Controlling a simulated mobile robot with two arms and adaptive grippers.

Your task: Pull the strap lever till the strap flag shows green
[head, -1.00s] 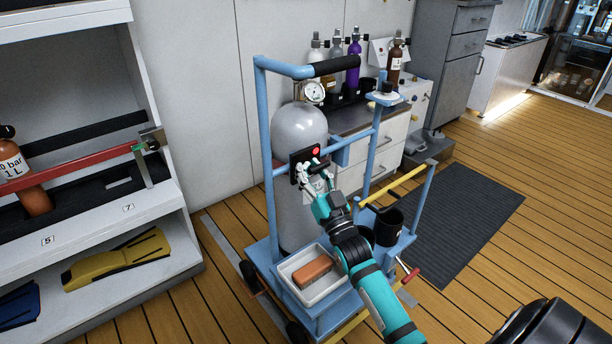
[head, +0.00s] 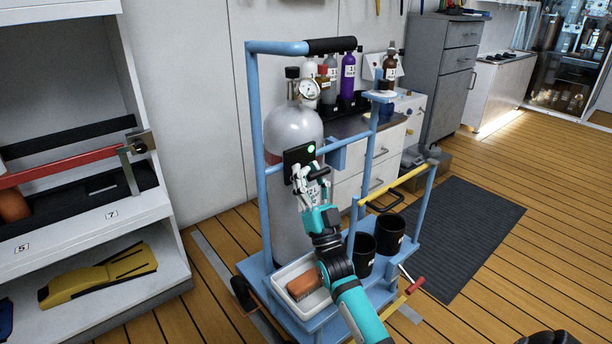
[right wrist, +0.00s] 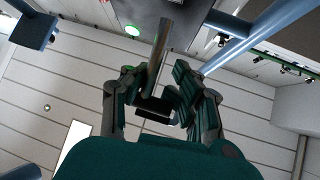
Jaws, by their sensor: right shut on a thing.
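The strap flag (head: 311,149) is a small round light on a black plate (head: 297,158) in front of the grey gas cylinder (head: 293,128); it shows green. It also shows green in the right wrist view (right wrist: 132,30). The strap lever is a grey metal bar (right wrist: 163,45) with a black end (right wrist: 155,108), lying between my right gripper's fingers in the right wrist view. My right gripper (head: 310,178) is shut on the lever, just below the flag; its fingers partly hide the lever in the head view. My left gripper is not in view.
The cylinder stands on a blue trolley (head: 264,203) with a yellow bar (head: 388,186). A white tray (head: 277,283) with an orange-brown block and two black cups (head: 390,232) are on it. A white shelf unit (head: 95,225) stands left. Open wooden floor lies right.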

